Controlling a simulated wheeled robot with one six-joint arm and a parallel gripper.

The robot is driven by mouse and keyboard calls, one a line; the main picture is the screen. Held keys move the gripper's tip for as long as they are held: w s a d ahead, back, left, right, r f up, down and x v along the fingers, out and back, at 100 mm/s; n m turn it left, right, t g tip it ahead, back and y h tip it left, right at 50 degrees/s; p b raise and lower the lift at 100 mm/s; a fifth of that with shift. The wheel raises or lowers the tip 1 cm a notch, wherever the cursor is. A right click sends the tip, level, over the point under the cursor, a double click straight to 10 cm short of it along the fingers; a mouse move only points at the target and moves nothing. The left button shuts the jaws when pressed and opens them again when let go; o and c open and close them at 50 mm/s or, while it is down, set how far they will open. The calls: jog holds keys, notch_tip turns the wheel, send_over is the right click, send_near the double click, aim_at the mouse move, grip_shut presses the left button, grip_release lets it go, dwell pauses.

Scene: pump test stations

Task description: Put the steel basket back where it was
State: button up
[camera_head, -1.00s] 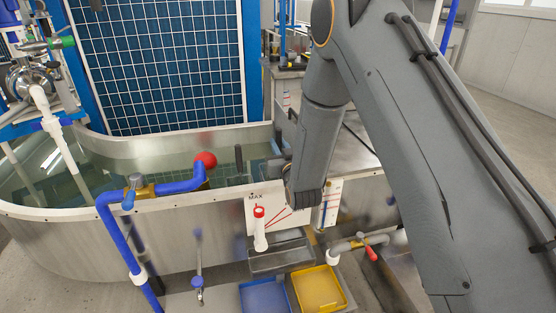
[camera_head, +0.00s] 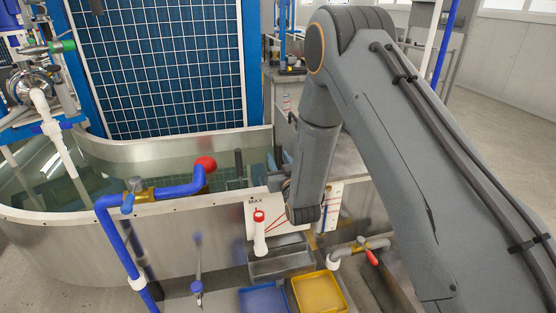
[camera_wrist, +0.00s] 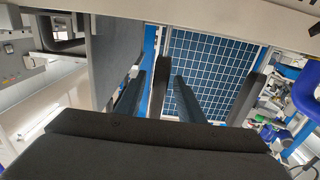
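My gripper shows in the wrist view as two dark fingers (camera_wrist: 205,80) standing well apart, with a blue panel seen beyond them and nothing visibly held. In the head view my wrist is over the near rim of the water tank, beside the MAX sign, and the fingers are mostly hidden. No steel basket is clearly recognisable. A grey metal open box (camera_head: 281,265) sits low in front of the tank, below my wrist; I cannot tell whether it is the basket. A dark upright bar (camera_head: 238,162) stands at the tank; what it belongs to is unclear.
The steel tank (camera_head: 190,241) holds water. A blue pipe (camera_head: 112,235) with a red ball end rises in front of it. A blue bin (camera_head: 265,301) and a yellow bin (camera_head: 320,293) sit low in front. A red-capped white tube (camera_head: 259,235) is near the sign.

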jog(key=shift+r, duration=0.1)
jog(key=shift+s, duration=0.2)
jog(key=s+d+r+g+h, duration=0.1)
jog(key=s+d+r+g, duration=0.2)
jog(key=s, duration=1.1)
jog(key=s+d+r+m+g+h, duration=0.1)
jog(key=s+d+r+g, duration=0.3)
jog(key=s, duration=1)
jog(key=s+d+r+g+h, duration=0.2)
jog(key=s+d+r+g, duration=0.2)
jog(key=s+d+g, duration=0.4)
jog(key=s+g, duration=0.2)
jog(key=s, duration=0.5)
jog(key=shift+d+r+m+p, duration=0.2)
jog(key=shift+d+m+p, duration=0.1)
